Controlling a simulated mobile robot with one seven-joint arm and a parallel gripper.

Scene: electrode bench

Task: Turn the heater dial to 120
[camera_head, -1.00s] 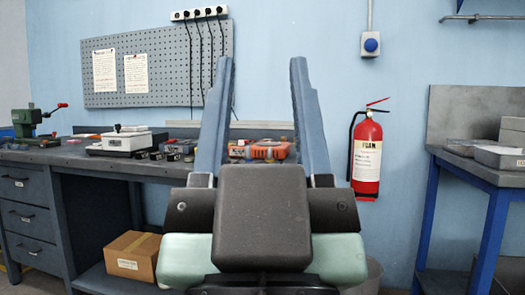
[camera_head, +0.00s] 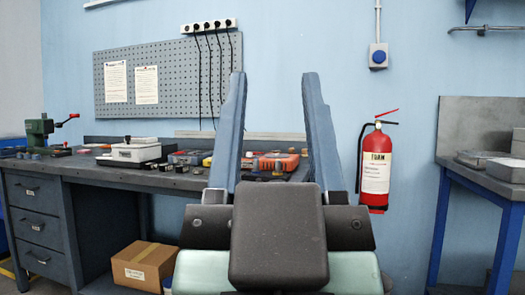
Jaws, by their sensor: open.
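My gripper (camera_head: 273,80) is open and empty, its two long blue-grey fingers pointing up in the middle of the picture. It is in front of the workbench, and the wall shows between the fingers. No heater dial or number scale can be made out. A low white box-like device (camera_head: 135,152) with a dark top part stands on the bench to the left of the gripper; I cannot tell whether it is the heater. An orange-red item (camera_head: 279,162) lies on the bench, seen between the fingers and partly hidden by the right one.
The grey workbench (camera_head: 95,172) carries a green hand press (camera_head: 40,130) and several small items. A cardboard box (camera_head: 143,264) sits below. A fire extinguisher (camera_head: 376,168) hangs right of the gripper. A blue-legged side table (camera_head: 470,176) stands far right.

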